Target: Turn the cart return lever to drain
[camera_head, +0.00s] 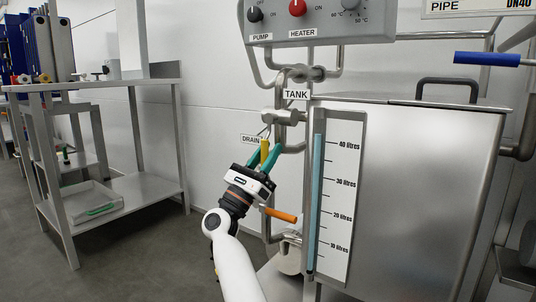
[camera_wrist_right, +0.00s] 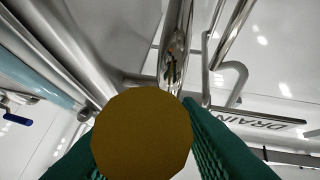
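The yellow-handled lever (camera_head: 265,151) points down from the pipework on the wall, below the TANK label (camera_head: 296,94) and right of the DRAIN label (camera_head: 250,139). My right gripper (camera_head: 266,155) has its green fingers on either side of the yellow handle. In the right wrist view the handle's round end (camera_wrist_right: 142,135) fills the space between the fingers (camera_wrist_right: 145,125) and hides part of them. I cannot tell whether they press on it. The DRAIN label (camera_wrist_right: 267,121) also shows there. My left gripper is not in view.
An orange handle (camera_head: 281,215) sticks out lower on the pipes, close to my right wrist. The steel tank (camera_head: 425,180) with its level gauge (camera_head: 318,205) stands on the right. The control box (camera_head: 320,20) hangs above. A metal table (camera_head: 125,85) stands at left.

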